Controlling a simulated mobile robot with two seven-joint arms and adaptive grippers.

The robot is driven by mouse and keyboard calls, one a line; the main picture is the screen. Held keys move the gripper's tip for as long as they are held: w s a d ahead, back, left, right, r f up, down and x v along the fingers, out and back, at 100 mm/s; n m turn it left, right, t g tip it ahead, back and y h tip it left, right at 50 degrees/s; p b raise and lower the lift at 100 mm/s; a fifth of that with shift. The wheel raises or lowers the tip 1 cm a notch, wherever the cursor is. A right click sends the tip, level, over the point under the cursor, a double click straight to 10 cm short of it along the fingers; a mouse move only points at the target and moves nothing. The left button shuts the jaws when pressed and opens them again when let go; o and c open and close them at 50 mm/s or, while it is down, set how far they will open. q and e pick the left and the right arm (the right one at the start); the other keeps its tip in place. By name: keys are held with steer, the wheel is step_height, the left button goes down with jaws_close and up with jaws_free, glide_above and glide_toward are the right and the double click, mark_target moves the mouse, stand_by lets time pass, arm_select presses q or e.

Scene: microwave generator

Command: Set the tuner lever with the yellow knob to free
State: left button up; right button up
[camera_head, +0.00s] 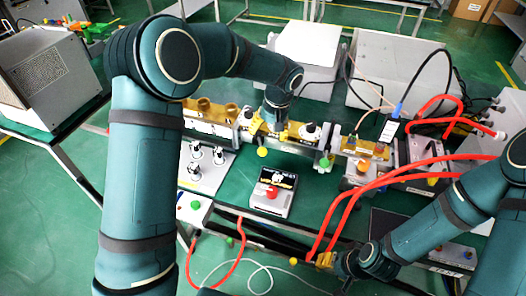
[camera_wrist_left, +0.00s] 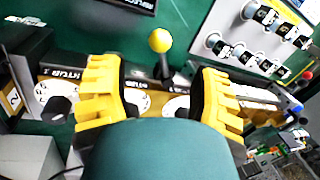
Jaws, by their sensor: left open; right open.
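The tuner lever has a round yellow knob (camera_head: 262,152), which hangs out on the near side of the brass-and-silver tuner assembly (camera_head: 225,115). In the left wrist view the yellow knob (camera_wrist_left: 160,40) tops a short dark lever (camera_wrist_left: 164,70). My left gripper (camera_head: 265,124) is open above the assembly. In the left wrist view its two yellow fingers (camera_wrist_left: 160,92) are on either side of the lever, with a gap to each; the knob lies beyond the fingertips. My right gripper (camera_head: 325,260) is open and empty at the lower right, far from the lever. The lever's base is partly hidden.
A box with a red button (camera_head: 271,192) stands on the green bench just in front of the lever. A panel with several connectors (camera_head: 207,163) lies to the left. Red hoses (camera_head: 345,200) cross the right side. A grey cabinet (camera_head: 395,75) stands behind.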

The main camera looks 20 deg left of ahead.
mark_target(263, 148)
arm_select(q)
steer(key=f, duration=0.2)
steer(key=a+f, duration=0.1)
steer(key=f, duration=0.2)
steer(key=f+b, duration=0.1)
steer(key=f, duration=0.2)
steer(key=shift+s+a, duration=0.1)
steer(key=shift+a, duration=0.2)
jaws_close()
